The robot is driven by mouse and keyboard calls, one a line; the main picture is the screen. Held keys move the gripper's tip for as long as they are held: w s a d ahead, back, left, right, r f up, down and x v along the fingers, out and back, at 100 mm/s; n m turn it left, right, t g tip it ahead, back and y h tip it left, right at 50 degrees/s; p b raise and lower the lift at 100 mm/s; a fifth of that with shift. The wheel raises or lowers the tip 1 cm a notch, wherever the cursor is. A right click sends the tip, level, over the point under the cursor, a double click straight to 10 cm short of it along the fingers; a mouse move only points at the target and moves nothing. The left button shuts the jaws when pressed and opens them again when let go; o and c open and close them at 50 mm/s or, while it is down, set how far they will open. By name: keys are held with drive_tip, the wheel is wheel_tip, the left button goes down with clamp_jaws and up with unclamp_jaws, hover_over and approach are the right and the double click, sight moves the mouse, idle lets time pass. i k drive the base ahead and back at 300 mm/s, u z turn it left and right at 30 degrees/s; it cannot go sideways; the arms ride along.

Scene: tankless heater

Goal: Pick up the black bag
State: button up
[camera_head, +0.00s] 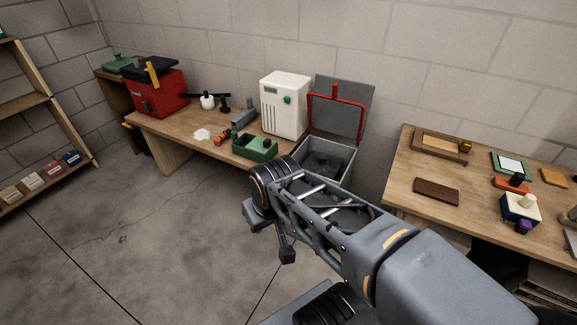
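A dark, lumpy thing (325,161), which looks like the black bag, lies inside a grey open-topped bin (341,179) between the two tables. The bin's walls and my arm hide part of it. My arm reaches from the lower right across the front of the bin. My gripper (287,256) appears as a small dark end hanging over the floor, left of and nearer than the bin. It is apart from the bag. Its fingers are too small and dark to show whether they are open or shut.
The bin's grey lid (352,100) stands open with a red handle (335,97). A wooden workbench (180,133) at left holds a white heater (284,104), a green tray (255,147) and a red toolbox (158,93). Another table (480,217) stands right. Floor at left is clear.

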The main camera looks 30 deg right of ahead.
sight(326, 165)
drive_tip(key=u, duration=0.15)
drive_tip(key=i, duration=0.85)
drive_tip(key=z, duration=0.95)
drive_tip(key=i, duration=0.8)
drive_tip(key=z, duration=0.8)
